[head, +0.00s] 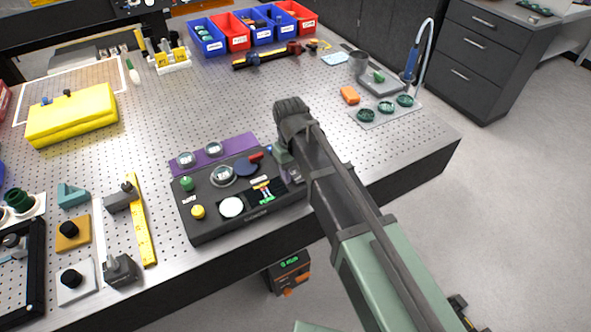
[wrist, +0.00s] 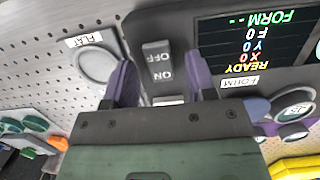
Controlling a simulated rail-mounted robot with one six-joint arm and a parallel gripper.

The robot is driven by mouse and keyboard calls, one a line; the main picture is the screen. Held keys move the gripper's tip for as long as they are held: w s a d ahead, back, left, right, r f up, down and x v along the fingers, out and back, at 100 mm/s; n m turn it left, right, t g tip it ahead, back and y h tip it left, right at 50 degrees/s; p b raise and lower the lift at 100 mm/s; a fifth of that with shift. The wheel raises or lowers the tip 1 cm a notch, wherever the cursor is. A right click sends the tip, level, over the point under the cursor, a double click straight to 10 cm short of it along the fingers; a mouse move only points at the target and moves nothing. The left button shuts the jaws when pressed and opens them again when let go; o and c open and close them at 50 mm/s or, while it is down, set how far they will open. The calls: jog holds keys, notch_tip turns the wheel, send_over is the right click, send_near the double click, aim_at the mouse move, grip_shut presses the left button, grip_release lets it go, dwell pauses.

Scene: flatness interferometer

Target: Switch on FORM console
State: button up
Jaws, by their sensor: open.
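The black FORM console (head: 222,228) sits near the front edge of the perforated table, with dials, a green knob and a lit display. In the wrist view, upside down, the display (wrist: 254,40) reads FORM with dashes, F, Y and X at 0, and READY. A grey rocker switch (wrist: 158,60) marked OFF and ON shows between the fingers of my gripper (wrist: 161,72). The gripper is open, with its purple fingers on either side of the switch, and holds nothing. I cannot tell whether it touches the switch or which side is pressed. In the head view my arm hides the console's right end.
A FORM label (wrist: 240,82) is beside the display, and a FLAT label (wrist: 84,40) is by a round grey disc (wrist: 94,66). A yellow case (head: 72,115) lies at the left. Coloured bins (head: 236,32) stand at the back. The table between is mostly clear.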

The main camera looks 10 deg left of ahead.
aim_at(292, 171)
notch_tip(292, 171, up, 11)
jog(key=w+a+p, duration=0.1)
jog(key=p, duration=0.9)
jog(key=shift+f, duration=0.2)
jog(key=shift+w, duration=0.1)
jog(key=s+d+f+m+b, duration=0.1)
jog(key=s+d+m, duration=0.1)
jog(key=d, duration=0.9)
jog(key=s+d+f+m+t+b, duration=0.1)
jog(key=d+m, duration=0.3)
jog(key=d, duration=0.6)
jog(key=s+d+f+m+y+b, duration=0.1)
jog(key=s+d, duration=0.3)
jog(key=d, duration=0.7)
jog(key=shift+d+f+m+b, duration=0.3)
jog(key=shift+f+m+b, duration=0.15)
jog(key=shift+f+m, duration=0.35)
jog(key=shift+r, duration=0.15)
